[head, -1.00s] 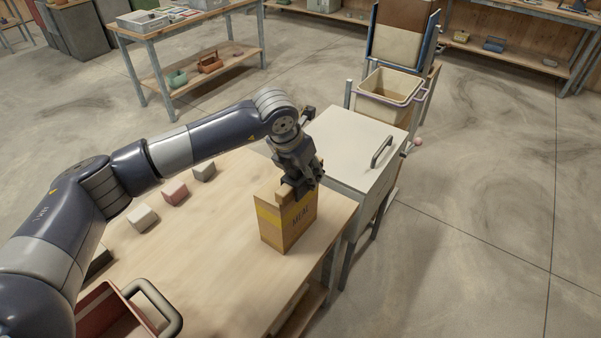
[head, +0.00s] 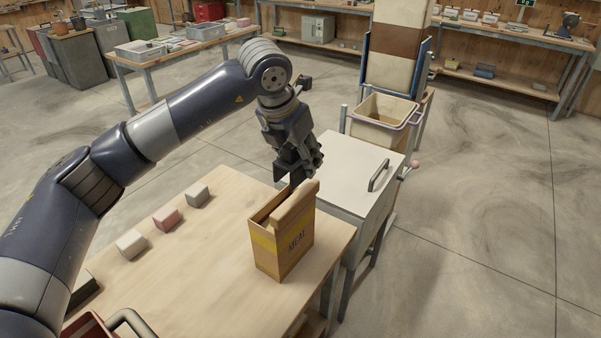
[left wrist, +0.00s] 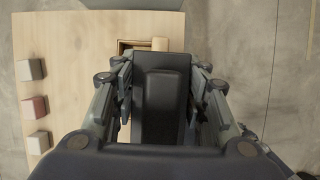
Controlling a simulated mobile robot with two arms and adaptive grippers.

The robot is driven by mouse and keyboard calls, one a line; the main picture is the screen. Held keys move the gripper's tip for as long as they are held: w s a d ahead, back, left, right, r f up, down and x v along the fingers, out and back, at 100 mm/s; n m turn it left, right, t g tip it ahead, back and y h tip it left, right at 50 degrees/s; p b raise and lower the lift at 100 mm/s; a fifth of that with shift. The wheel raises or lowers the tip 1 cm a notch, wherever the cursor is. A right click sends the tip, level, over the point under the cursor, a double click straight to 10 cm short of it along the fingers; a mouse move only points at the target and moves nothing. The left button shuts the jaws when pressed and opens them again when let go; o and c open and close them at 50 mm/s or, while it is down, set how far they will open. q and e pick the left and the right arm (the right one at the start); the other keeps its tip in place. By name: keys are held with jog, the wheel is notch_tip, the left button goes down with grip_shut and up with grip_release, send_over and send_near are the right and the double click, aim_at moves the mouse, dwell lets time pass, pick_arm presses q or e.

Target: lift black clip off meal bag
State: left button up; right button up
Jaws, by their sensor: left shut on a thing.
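The meal bag (head: 284,245) is a tan box-like bag with a yellow band and the word MEAL. It stands upright on the table near its right edge, its top open and a folded flap standing up on the right. My left gripper (head: 300,163) is above the bag, shut on the black clip (head: 287,165), which looks clear of the bag's top. In the left wrist view the black clip (left wrist: 160,95) fills the space between the fingers, and part of the bag's open top (left wrist: 126,46) shows beyond it. My right gripper is out of view.
The wooden table (head: 190,270) holds several small blocks, including a pink one (head: 166,218), and a red container (head: 88,327) with a grey handle at the front left. A white lidded cabinet (head: 345,165) and a cream bin (head: 385,110) stand beyond the bag.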

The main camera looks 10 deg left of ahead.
pick_arm(q)
jog(key=shift+r+p, duration=1)
jog(key=shift+r, duration=1.2)
